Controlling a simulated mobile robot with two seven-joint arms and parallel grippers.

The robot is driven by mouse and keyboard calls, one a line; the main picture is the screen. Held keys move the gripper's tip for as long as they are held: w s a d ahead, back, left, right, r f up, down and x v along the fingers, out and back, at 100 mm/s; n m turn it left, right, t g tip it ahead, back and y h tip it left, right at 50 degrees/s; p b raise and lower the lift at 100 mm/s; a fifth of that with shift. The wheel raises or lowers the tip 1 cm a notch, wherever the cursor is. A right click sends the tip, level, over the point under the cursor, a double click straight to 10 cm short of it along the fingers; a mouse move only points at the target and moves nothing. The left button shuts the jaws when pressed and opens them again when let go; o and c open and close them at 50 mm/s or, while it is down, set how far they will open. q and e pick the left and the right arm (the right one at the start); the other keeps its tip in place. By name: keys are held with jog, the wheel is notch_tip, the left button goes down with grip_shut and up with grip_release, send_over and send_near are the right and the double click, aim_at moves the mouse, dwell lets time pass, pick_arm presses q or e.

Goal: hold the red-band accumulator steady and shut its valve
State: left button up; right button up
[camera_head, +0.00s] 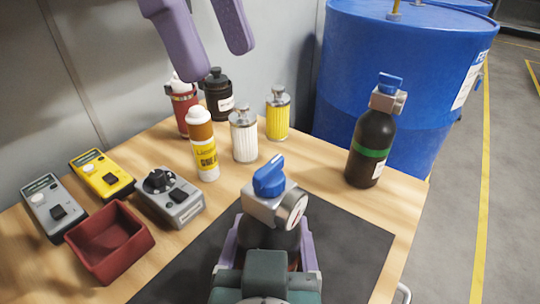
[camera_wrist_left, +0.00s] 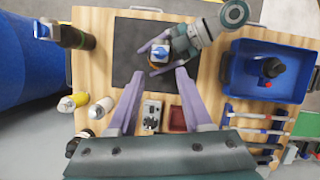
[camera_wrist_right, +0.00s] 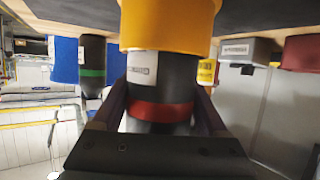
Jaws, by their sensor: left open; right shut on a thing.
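The red-band accumulator (camera_wrist_right: 160,112) is a dark bottle with a red band and a white label. Its metal valve head (camera_head: 272,204) carries a dial and a blue valve handle (camera_head: 269,175), set diagonally in the head view; the handle also shows in the left wrist view (camera_wrist_left: 161,52). My right gripper (camera_wrist_right: 163,110) is shut around the bottle, one finger on each side. The arm hides most of the bottle in the head view. A yellow-orange part (camera_wrist_right: 170,22) surrounds the bottle's base. My left gripper (camera_head: 222,62) is open and empty, above the table and apart from the handle.
A green-band accumulator (camera_head: 370,140) stands at the table's right, before a blue drum (camera_head: 400,70). Several bottles and canisters, including a white one (camera_head: 243,135), stand at the back. Meters and a red tray (camera_head: 110,242) lie left. The dark mat (camera_head: 360,240) is otherwise clear.

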aim_at(269, 166)
pick_arm(q)
jog(key=shift+o, duration=0.9)
jog(key=s+d+r+m+t+y, duration=0.1)
jog(key=d+r+m+y, duration=0.1)
jog(key=m, duration=0.8)
jog(key=s+d+r+m+t+y, duration=0.1)
jog(key=d+m+y, duration=0.1)
jog(key=m, duration=0.8)
notch_tip(269, 166, down, 12)
jog(key=shift+a+r, duration=0.15)
jog(key=shift+r, duration=0.1)
grip_shut()
